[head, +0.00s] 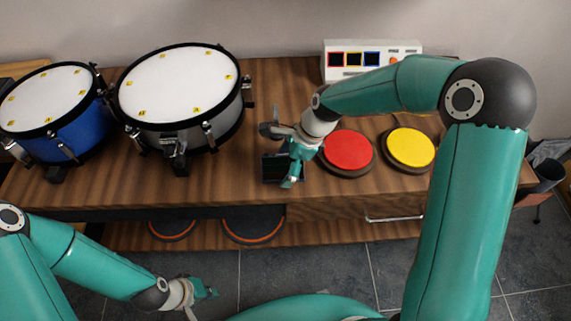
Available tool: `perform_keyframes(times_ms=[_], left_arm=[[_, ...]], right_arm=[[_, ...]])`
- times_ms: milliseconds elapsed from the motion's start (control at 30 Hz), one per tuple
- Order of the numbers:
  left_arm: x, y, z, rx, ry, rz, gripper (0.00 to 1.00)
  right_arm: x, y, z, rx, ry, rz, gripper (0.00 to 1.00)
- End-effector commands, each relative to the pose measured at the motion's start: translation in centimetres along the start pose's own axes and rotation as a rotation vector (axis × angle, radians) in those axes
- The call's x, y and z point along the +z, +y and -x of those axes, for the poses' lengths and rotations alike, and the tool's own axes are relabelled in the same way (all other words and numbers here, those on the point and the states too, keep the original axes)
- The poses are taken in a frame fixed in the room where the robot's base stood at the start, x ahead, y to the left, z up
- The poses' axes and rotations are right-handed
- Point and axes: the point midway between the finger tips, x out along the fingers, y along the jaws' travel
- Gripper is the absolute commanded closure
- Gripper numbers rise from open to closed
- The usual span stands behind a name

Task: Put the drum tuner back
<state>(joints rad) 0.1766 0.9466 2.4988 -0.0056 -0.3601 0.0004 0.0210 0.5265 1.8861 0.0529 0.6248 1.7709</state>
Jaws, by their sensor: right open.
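A small dark box-like object (270,168) lies on the wooden bench top, right of the grey drum. It may be the drum tuner or its holder; I cannot tell which, as my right gripper partly covers it. My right gripper (284,158) is open directly over or beside this object. Contact cannot be made out. A thin grey upright piece (275,113) shows just behind the gripper, and I cannot tell what it belongs to. My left gripper (207,290) hangs low at the bottom, in front of the bench and away from everything; its jaw state is unclear.
A grey drum (180,84) and a blue drum (48,98) stand on the left of the bench (285,85). A red pad (348,150) and a yellow pad (410,147) lie right of my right gripper. A white box (400,50) stands behind them.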

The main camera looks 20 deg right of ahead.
Motion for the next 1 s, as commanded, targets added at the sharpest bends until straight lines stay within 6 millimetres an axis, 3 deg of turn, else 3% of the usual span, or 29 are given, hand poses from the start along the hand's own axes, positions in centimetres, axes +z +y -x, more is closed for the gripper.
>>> perform_keyframes(times_ms=[233, 700, 1000], left_arm=[[0.0, 0.1, 0.4, 0.0, 0.0, 0.0, 1.0], [0.0, 0.5, 1.4, 0.0, 0.0, 0.0, 1.0], [0.0, 0.6, 1.5, 0.0, 0.0, 0.0, 1.0]], right_arm=[[0.1, -0.1, 2.1, -0.004, -0.001, 0.0, 0.07], [0.1, -0.1, 10.8, -0.003, -0.001, 0.0, 0.07], [0.0, 0.0, 12.2, 0.0, 0.0, 0.0, 0.07]])
